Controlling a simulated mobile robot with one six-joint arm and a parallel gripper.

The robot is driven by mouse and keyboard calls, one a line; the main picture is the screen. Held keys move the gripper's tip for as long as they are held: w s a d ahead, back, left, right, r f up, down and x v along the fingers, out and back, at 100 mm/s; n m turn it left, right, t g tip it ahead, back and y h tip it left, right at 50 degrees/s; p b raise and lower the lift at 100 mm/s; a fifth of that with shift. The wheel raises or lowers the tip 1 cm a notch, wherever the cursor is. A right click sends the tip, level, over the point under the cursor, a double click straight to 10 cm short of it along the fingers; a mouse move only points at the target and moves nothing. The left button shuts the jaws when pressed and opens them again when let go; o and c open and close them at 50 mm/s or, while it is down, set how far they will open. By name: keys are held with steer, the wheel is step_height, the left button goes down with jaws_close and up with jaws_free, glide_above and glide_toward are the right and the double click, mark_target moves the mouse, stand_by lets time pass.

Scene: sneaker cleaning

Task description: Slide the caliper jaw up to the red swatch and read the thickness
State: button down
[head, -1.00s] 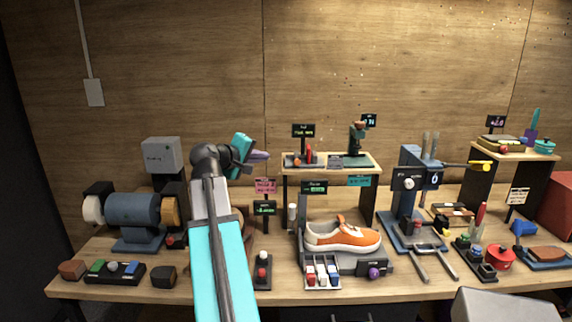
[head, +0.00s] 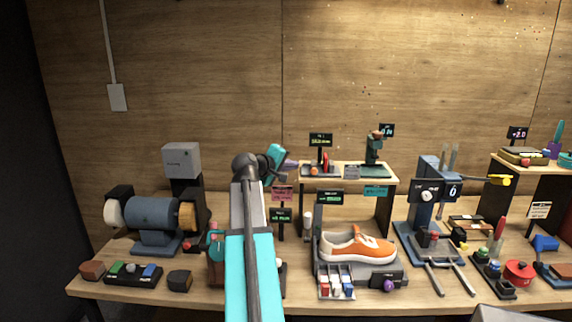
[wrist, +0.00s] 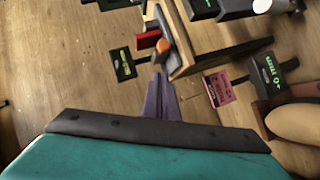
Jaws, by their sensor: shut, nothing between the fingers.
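The caliper (head: 309,174) is a small grey fixture at the left end of the raised wooden shelf. It has an orange knob (head: 314,171) and an upright red swatch (head: 326,161) beside it. In the wrist view the orange knob (wrist: 163,46) is just beyond my fingertips, with the red swatch (wrist: 148,40) to its left. My gripper (head: 294,164) has purple fingers, shut and empty, just left of the shelf edge. In the wrist view my gripper (wrist: 160,78) points at the knob and looks apart from it. A black display (head: 320,140) stands behind; its digits are too small to read.
A green-topped stand with a microscope-like device (head: 375,150) occupies the shelf's right side. Below are a pink sign (head: 282,193) and an orange sneaker (head: 357,246) on a grey block. A blue grinder (head: 153,212) stands left.

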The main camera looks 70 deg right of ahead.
mark_target(314, 167)
steer(key=shift+s+d+f+p, duration=0.4)
steer(key=shift+s+d+f, duration=0.2)
steer(key=shift+s+d, duration=0.35)
steer(key=shift+s+d+f+p, duration=0.4)
steer(key=shift+s+d+f, duration=0.2)
steer(key=shift+s+d, duration=0.25)
